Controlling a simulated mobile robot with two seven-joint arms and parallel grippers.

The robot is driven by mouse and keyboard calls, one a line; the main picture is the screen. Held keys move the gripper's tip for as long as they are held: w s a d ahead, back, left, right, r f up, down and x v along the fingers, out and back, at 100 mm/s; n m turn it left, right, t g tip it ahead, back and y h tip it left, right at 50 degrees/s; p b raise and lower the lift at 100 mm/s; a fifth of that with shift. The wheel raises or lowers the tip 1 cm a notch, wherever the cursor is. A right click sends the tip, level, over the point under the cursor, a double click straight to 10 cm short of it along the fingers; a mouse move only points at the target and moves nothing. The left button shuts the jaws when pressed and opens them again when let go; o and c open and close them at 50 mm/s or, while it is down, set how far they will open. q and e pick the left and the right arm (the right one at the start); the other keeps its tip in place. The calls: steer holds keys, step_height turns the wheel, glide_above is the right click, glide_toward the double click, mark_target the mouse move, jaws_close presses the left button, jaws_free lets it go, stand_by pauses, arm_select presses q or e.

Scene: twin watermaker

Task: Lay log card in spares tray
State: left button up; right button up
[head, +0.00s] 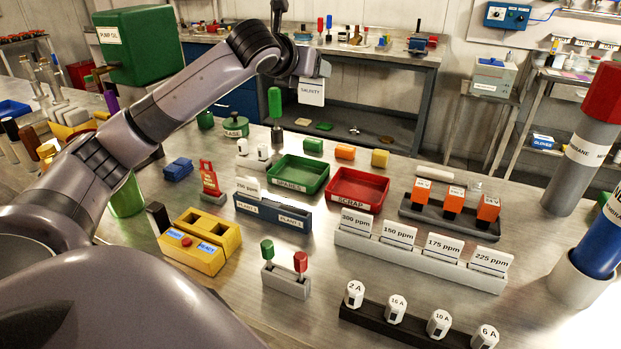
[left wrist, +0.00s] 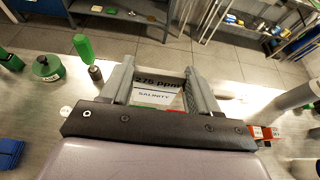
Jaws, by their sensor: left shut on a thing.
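My left gripper (head: 309,76) is shut on a white log card (head: 311,93) marked SALINITY, held upright above and behind the trays. In the left wrist view the card (left wrist: 154,97) sits between the two fingers of the gripper (left wrist: 164,90), and its upper line seems to read 275 ppm. The green spares tray (head: 289,185) stands on the bench below the held card and looks empty. My right gripper is in neither view.
A red SCRAP tray (head: 350,204) adjoins the spares tray on the right. A blue rack (head: 272,215) with a 250 ppm card stands in front. A grey rack (head: 420,260) holds several ppm cards. A tall green-topped tool (head: 275,104) stands behind the spares tray, left of the card.

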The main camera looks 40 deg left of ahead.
arm_select(q)
step_height(320, 180, down, 20)
steer(key=b, duration=0.4)
steer(key=shift+a, duration=0.15)
steer(key=shift+r, duration=0.15)
steer(key=o, duration=1)
